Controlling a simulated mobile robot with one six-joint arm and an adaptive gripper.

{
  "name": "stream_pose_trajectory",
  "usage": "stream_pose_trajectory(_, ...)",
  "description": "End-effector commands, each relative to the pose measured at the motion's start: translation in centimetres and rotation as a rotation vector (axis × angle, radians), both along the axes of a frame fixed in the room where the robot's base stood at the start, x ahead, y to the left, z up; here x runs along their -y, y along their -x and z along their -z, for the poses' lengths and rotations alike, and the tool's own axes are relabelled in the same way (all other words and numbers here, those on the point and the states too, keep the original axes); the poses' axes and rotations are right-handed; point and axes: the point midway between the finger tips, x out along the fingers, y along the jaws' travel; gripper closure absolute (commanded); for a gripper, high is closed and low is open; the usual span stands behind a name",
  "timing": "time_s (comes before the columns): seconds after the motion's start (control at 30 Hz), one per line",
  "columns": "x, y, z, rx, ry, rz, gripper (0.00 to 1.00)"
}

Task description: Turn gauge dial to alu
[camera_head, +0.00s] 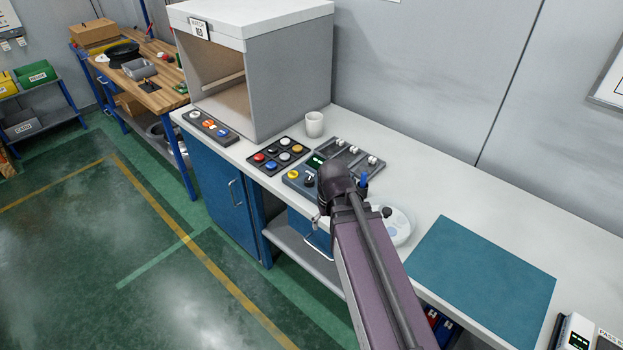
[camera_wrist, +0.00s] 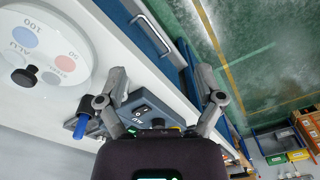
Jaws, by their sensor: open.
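A grey gauge box (camera_head: 295,177) stands on the white bench with a yellow button (camera_head: 293,174), a green-lit display (camera_head: 316,161) and a black dial (camera_head: 309,182). In the wrist view the black dial (camera_wrist: 143,111) shows a light pointer mark and small white lettering, too small to read surely. My gripper (camera_wrist: 160,72) is open and empty, its two fingers apart above the bench's front edge, near the box. The dial is not between the fingertips. In the head view my wrist hides part of the box and most of the gripper.
A white disc with a black knob (camera_wrist: 24,76), marked 100 and ALU, lies right of my arm (camera_head: 398,222). A blue upright handle (camera_head: 363,181) is close to my wrist. A button panel (camera_head: 278,155), white cup (camera_head: 314,124) and teal mat (camera_head: 482,278) share the bench.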

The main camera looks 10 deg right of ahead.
Motion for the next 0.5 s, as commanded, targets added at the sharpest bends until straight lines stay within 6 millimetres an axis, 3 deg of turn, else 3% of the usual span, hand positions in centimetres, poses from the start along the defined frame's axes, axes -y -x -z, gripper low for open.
stream_pose_trajectory(0.4, 1.7, -16.1, -3.7, 0.225, -0.098, -0.378, 0.13)
stream_pose_trajectory(0.5, 2.4, -19.2, -4.5, 0.283, -0.104, -0.457, 0.13)
